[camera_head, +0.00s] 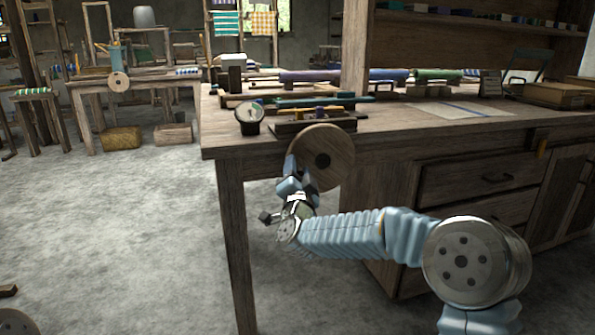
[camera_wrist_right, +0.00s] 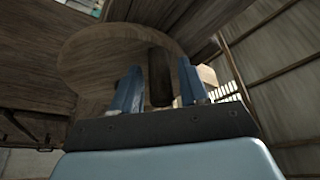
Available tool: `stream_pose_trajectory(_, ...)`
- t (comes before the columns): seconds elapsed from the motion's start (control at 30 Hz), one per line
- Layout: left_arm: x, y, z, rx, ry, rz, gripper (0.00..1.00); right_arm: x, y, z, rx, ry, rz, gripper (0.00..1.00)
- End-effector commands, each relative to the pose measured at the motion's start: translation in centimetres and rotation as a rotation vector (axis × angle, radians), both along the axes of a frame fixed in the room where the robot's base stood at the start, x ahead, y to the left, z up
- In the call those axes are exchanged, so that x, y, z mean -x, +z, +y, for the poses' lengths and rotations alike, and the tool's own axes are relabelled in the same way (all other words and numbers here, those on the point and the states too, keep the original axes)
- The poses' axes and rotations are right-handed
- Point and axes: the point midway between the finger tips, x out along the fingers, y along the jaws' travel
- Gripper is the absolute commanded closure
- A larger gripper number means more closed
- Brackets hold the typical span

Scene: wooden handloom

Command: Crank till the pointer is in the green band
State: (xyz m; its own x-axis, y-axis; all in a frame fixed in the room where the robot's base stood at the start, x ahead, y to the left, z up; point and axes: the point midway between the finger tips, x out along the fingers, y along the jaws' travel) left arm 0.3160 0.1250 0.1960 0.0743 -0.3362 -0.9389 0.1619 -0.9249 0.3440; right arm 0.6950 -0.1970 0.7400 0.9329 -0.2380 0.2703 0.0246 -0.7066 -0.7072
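The round wooden crank wheel (camera_head: 328,150) with a dark centre is at the table's front edge; its disc also fills the upper middle of the right wrist view (camera_wrist_right: 95,55). A dark upright crank handle (camera_wrist_right: 159,75) stands between the fingers of my right gripper (camera_head: 291,165), with a narrow gap visible on each side. The gripper looks open around it; contact cannot be told. A small round dial (camera_head: 249,115) with a pale face stands on the table left of the wheel. Its pointer and green band are too small to read. My left gripper is out of view.
The wooden table (camera_head: 420,133) holds rolls of cloth, a flat sheet (camera_head: 460,110) and a box (camera_head: 558,94) at the right. Drawers (camera_head: 480,185) sit below. A table leg (camera_head: 238,250) stands left of my right arm. The floor at left is mostly clear.

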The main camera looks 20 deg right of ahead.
Motion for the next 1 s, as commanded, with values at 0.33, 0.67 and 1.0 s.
stream_pose_trajectory(0.33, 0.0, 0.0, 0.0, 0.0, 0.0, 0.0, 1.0, 0.0, 0.0, 0.0, 0.0, 0.0, 0.0, 1.0)
stream_pose_trajectory(0.67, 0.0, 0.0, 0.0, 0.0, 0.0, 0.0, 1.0, 0.0, 0.2, 0.0, -0.017, -0.001, 0.0, 1.0)
stream_pose_trajectory(1.0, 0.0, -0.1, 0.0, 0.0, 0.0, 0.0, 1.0, 0.0, 1.7, -0.1, -0.193, -0.001, 0.004, 1.0)
